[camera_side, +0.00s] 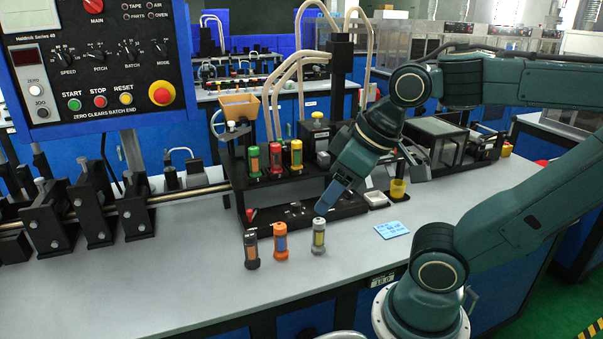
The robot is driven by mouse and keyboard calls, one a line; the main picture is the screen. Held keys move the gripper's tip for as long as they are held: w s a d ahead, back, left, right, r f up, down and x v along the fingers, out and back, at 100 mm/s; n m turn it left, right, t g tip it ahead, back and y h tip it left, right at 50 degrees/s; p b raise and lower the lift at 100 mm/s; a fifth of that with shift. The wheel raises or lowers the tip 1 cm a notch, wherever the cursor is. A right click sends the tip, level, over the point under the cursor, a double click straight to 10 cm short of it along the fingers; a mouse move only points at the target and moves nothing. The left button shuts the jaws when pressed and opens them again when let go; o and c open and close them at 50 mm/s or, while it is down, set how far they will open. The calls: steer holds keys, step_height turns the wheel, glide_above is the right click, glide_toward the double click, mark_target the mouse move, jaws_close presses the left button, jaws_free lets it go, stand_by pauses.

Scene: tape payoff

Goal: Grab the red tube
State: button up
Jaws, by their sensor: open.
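Three more stand upright on the grey bench in front: a dark tube (251,250), an orange tube (280,241) and a grey tube (319,236). My gripper (328,204) points down just above and slightly right of the grey tube, right of and nearer than the racked tubes. It is open and holds nothing visible; one finger hides the other.
The black rack base (290,212) and pale hoses (272,95) surround the racked tubes. Black clamp blocks on a rod (165,196) stand left. A blue card (392,230) lies right, with a yellow cup (398,188) behind it. The front left bench is clear.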

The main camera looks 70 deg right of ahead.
steer(key=w+d+r+m+g, duration=0.1)
steer(key=w+d+r+m, duration=0.4)
steer(key=w, duration=0.3)
steer(key=w+d+r+m+g, duration=0.25)
steer(key=w+d+m, duration=0.35)
steer(key=w, duration=0.3)
steer(key=w+d+f+m, duration=0.2)
steer(key=w+d+m, duration=0.1)
steer(key=d, duration=0.3)
steer(key=w+d+f+m+g, duration=0.1)
steer(key=w+d+f+m, duration=0.1)
steer(key=w+d+m, duration=0.2)
steer(key=w+d+f+m+g, duration=0.1)
steer(key=w+d+f+m, duration=0.1)
steer(key=d+m, duration=0.3)
steer(key=shift+w+d+f, duration=0.1)
steer(key=shift+w+d, duration=0.15)
steer(key=shift+d, duration=0.55)
steer(key=shift+w+d, duration=0.2)
steer(key=shift+d, duration=0.6)
steer(key=shift+w+d+f, duration=0.1)
steer(key=shift+w+d, duration=0.15)
steer(key=shift+d, duration=0.55)
steer(key=shift+d+f+m, duration=0.25)
steer(key=shift+d+m, duration=0.25)
steer(key=shift+f, duration=0.1)
